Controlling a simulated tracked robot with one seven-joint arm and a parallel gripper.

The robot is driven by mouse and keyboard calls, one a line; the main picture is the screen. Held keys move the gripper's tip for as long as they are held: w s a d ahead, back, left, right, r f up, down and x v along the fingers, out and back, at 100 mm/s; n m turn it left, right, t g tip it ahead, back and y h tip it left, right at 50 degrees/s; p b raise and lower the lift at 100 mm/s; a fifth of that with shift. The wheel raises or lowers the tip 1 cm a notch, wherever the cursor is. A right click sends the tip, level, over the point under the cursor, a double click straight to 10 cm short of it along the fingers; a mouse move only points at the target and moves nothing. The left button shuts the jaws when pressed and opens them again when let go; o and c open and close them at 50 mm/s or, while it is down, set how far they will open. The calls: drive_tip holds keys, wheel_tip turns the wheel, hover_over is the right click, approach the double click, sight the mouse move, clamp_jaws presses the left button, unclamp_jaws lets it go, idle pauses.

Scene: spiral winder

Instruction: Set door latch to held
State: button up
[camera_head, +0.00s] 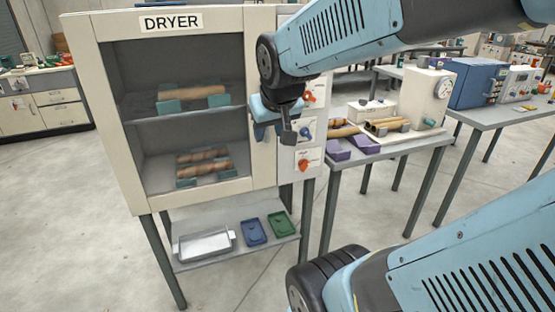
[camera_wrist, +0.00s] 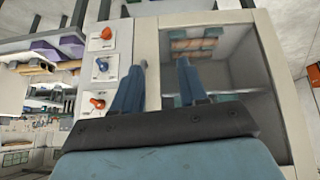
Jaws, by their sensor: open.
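The dryer (camera_head: 172,22) is a cream cabinet with a window framed in cream, left of centre in the head view. A control panel on its right side carries an upper orange knob (camera_head: 310,97), a middle blue knob (camera_head: 305,133) and a lower orange knob (camera_head: 303,164). Their labels are too small to read, so I cannot tell which is the door latch. My gripper (camera_head: 287,132) is in front of the dryer's right frame, just left of the blue knob. In the wrist view my gripper (camera_wrist: 162,68) has its fingers apart, with nothing between them; the blue knob (camera_wrist: 101,65) is left of them.
Wound tubes lie on teal supports (camera_head: 187,182) inside the dryer. A grey tray (camera_head: 204,244), a blue tray (camera_head: 254,232) and a green tray (camera_head: 281,224) sit on the shelf below. A side table (camera_head: 400,150) with tubes and purple blocks stands close right.

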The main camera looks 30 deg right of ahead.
drive_tip(key=w+d+f+t+h, duration=0.1)
drive_tip(key=w+d+f+h, duration=0.1)
drive_tip(key=w+d+f, duration=0.55)
drive_tip(key=m+t+y, duration=0.2)
drive_tip(key=m+t, duration=0.1)
drive_tip(key=t, duration=0.2)
approach(306, 167)
drive_tip(key=w+a+r, duration=0.2)
drive_tip(key=a, duration=0.2)
drive_tip(key=s+d+f+m+t+h, duration=0.1)
drive_tip(key=s+d+f+m+t, duration=0.2)
drive_tip(key=s+f+m+t, duration=0.3)
drive_tip(key=shift+n+g, duration=0.3)
drive_tip(key=shift+g, duration=0.1)
drive_tip(key=w, duration=0.4)
drive_tip(key=w+d, duration=0.1)
drive_tip(key=w, duration=0.3)
drive_tip(key=w+d, duration=0.1)
drive_tip(key=w, duration=0.3)
drive_tip(key=shift+w+f, duration=0.2)
drive_tip(key=shift+f, duration=0.15)
drive_tip(key=shift+c, duration=0.3)
clamp_jaws()
